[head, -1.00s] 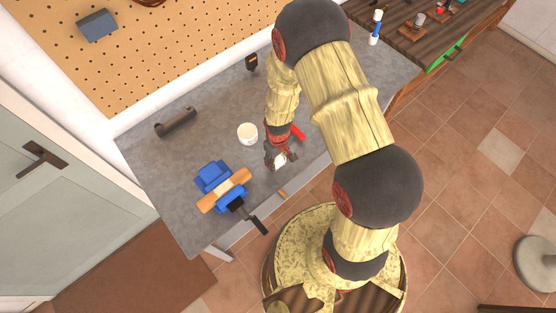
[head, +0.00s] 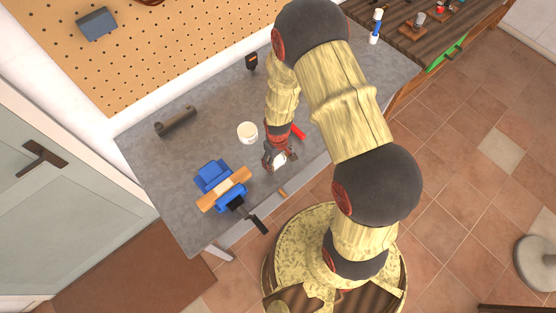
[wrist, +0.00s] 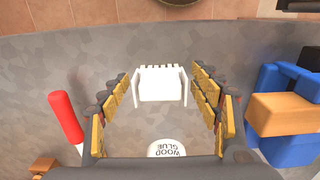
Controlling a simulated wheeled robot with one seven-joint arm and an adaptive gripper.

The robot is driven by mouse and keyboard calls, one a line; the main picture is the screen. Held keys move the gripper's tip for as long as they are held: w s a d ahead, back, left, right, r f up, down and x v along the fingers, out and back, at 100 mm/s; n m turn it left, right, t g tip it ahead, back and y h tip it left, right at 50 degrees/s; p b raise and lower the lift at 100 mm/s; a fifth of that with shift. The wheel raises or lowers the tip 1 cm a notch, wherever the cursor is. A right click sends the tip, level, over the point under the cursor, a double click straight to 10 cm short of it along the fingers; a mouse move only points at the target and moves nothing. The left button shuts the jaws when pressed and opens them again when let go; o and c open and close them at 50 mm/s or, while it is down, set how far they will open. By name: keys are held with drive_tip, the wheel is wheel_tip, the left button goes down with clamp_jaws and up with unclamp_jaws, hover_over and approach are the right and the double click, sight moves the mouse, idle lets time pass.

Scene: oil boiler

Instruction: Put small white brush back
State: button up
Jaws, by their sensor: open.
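The small white brush (wrist: 160,84), a flat white piece with a notched far edge, lies on the grey worktop between the fingers of my gripper (wrist: 162,98) in the wrist view. Both fingers are spread, with gaps between them and the brush; I see no grip on it. In the head view my gripper (head: 279,158) is low over the front part of the worktop (head: 215,125), and the white brush (head: 280,159) shows partly between its fingers.
A white wood glue tub (wrist: 170,149) stands on the wrist side of the brush; it also shows in the head view (head: 247,132). A red-handled tool (wrist: 64,117) lies left. A blue vise (wrist: 284,92) holding wood stands right. A pegboard (head: 160,40) rises behind the worktop.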

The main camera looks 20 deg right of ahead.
drive_tip(key=shift+r, duration=0.15)
wheel_tip(320, 180, up, 12)
wheel_tip(320, 180, up, 10)
drive_tip(key=f+t, duration=0.1)
hover_over(278, 159)
wheel_tip(278, 159, up, 11)
drive_tip(key=s+m+t, duration=0.2)
drive_tip(key=s+r+m+t, duration=0.1)
drive_tip(key=s+r+t, duration=0.1)
drive_tip(key=s+r, duration=0.9)
wheel_tip(278, 159, up, 3)
drive_tip(key=shift+s+r+m+t, duration=0.1)
drive_tip(key=shift+s+m+t, duration=0.2)
drive_tip(key=shift+s, duration=0.05)
drive_tip(key=shift+a, duration=0.1)
